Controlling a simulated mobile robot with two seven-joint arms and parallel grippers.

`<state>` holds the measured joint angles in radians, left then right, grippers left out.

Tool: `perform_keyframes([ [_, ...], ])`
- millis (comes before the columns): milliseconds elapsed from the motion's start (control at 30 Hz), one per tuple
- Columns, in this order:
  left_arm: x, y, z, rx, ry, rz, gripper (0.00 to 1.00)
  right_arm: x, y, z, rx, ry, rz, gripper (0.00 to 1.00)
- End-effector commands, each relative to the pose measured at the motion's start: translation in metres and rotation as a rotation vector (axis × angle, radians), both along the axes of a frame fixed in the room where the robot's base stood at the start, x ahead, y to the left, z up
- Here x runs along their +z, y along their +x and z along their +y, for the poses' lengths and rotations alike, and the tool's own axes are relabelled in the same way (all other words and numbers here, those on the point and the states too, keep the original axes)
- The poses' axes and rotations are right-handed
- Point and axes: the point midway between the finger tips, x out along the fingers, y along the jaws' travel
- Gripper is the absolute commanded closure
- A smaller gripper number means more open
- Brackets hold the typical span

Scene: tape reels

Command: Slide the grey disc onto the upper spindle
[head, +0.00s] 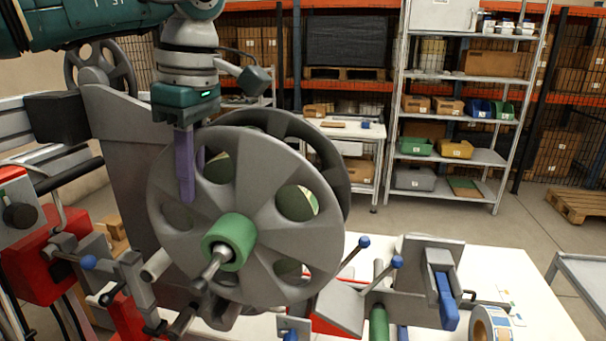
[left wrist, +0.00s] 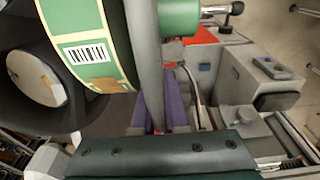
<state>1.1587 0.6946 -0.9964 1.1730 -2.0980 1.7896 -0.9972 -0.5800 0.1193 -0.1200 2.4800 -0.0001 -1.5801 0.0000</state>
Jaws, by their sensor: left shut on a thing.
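The grey disc (head: 265,185) is large, with round holes and a green hub (head: 232,238). It stands upright in front of a dark grey disc (head: 325,160). My left gripper (head: 189,185) is shut on its upper left rim, one purple finger in front. The left wrist view shows the grey disc (left wrist: 146,50) edge-on between the fingers (left wrist: 160,118), close beside a label roll (left wrist: 85,45). A metal rod (head: 212,268), seemingly the upper spindle, sticks out from the hub's middle. The hub hides how far the rod goes in. My right gripper is not in view.
A spoked grey wheel (head: 98,70) stands at the upper left. A red machine part (head: 35,250) with levers is at the left. Blue-knobbed levers (head: 363,242) and a grey device (head: 430,270) stand at the lower right. Shelves (head: 455,75) are far behind.

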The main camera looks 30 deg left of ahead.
Motion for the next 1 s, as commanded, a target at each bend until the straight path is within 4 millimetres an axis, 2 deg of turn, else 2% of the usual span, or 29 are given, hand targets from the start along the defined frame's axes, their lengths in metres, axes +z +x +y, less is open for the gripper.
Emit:
perform_keyframes([
  [300, 0.001, 0.004, 0.000, -0.001, -0.002, -0.002, 1.00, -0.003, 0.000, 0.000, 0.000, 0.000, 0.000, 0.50],
  [333, 0.001, 0.004, 0.000, -0.001, -0.002, -0.002, 0.85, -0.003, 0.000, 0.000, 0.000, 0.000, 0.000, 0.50],
  [600, 0.000, 0.004, 0.001, -0.001, -0.001, -0.002, 0.55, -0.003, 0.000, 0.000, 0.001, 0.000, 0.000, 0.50],
  [867, 0.001, 0.004, 0.000, -0.001, 0.000, -0.003, 0.54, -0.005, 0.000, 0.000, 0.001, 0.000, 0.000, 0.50],
  [1000, 0.016, 0.006, -0.002, -0.001, 0.000, -0.008, 0.54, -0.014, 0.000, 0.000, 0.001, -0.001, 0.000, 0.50],
])
